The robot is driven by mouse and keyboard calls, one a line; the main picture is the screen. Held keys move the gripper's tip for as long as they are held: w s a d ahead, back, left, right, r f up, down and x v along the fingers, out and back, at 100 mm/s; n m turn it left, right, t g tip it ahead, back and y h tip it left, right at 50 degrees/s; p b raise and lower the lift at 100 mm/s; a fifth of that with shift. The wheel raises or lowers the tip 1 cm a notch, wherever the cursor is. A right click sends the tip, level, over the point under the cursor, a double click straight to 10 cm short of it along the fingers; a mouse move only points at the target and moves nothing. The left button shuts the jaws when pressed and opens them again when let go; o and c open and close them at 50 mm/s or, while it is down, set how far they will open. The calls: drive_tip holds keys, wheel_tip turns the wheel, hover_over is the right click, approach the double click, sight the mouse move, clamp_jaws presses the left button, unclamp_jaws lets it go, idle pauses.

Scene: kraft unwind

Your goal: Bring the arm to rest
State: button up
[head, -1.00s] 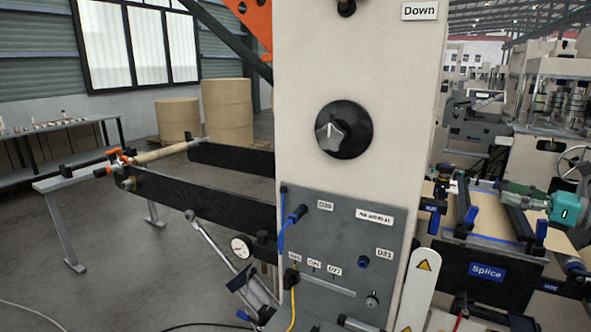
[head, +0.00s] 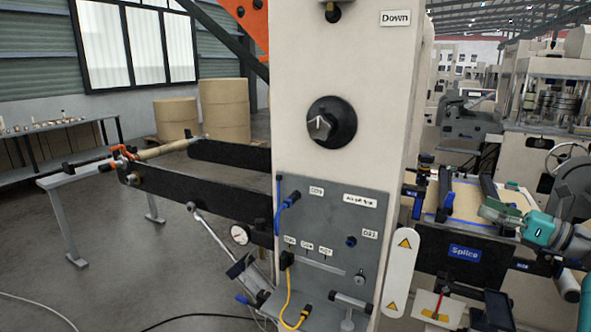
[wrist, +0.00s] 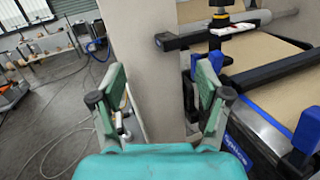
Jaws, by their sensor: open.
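My gripper (wrist: 161,95) is open and empty in the wrist view, its two green fingers spread apart. A beige machine column (wrist: 150,60) stands beyond and between them. The splice table (wrist: 262,58) with its brown web and blue strips lies to the right of the fingers. In the head view, my gripper (head: 490,211) is at the right, over or in front of the splice table, with the teal wrist behind it. Whether it touches anything there cannot be told.
Brown rolls (head: 225,112) stand behind. Open floor lies at the left, with loose cables.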

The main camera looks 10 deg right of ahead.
drive_tip(key=s+a+f+m+t+h, duration=0.1)
drive_tip(key=s+a+f+m+t, duration=0.3)
drive_tip(key=s+a+f+m, duration=0.65)
drive_tip(key=s+a+f+m+t+h, duration=0.1)
drive_tip(key=s+a+f+m+t, duration=0.3)
drive_tip(key=s+a+f+m, duration=0.65)
drive_tip(key=s+a+f+m+g+h, duration=0.2)
drive_tip(key=s+a+f+m+h, duration=0.1)
drive_tip(key=s+m, duration=0.4)
drive_tip(key=s+a+f+m+g+h, duration=0.3)
drive_tip(key=s+m, duration=0.4)
drive_tip(key=s, duration=0.7)
drive_tip(key=s+a+f+m+g+h, duration=0.3)
drive_tip(key=s+a+f+m, duration=0.2)
drive_tip(key=s, duration=0.6)
drive_tip(key=shift+a+m+h, duration=0.4)
drive_tip(key=shift+a+m, duration=0.15)
drive_tip(key=shift+m, duration=0.55)
